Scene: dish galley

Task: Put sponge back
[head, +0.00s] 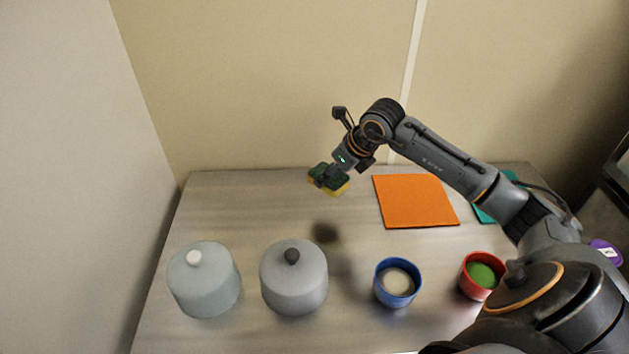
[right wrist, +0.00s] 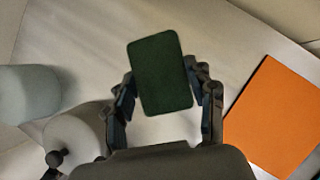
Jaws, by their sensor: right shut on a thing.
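My right gripper (head: 322,178) is shut on a sponge (head: 335,186) with a dark green side and a yellow side. It holds the sponge in the air above the back part of the counter, and a dark shadow lies on the counter below. In the right wrist view the sponge's green face (right wrist: 160,73) shows between the two fingers of my right gripper (right wrist: 163,95). My left gripper is in neither view.
An orange mat (head: 415,201) lies right of the sponge, with a teal item (head: 484,212) beyond it. Two lidded pots, pale (head: 205,285) and grey (head: 294,282), stand front left. A blue cup (head: 396,298) and red cup (head: 466,283) stand front right. The counter's back left is clear.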

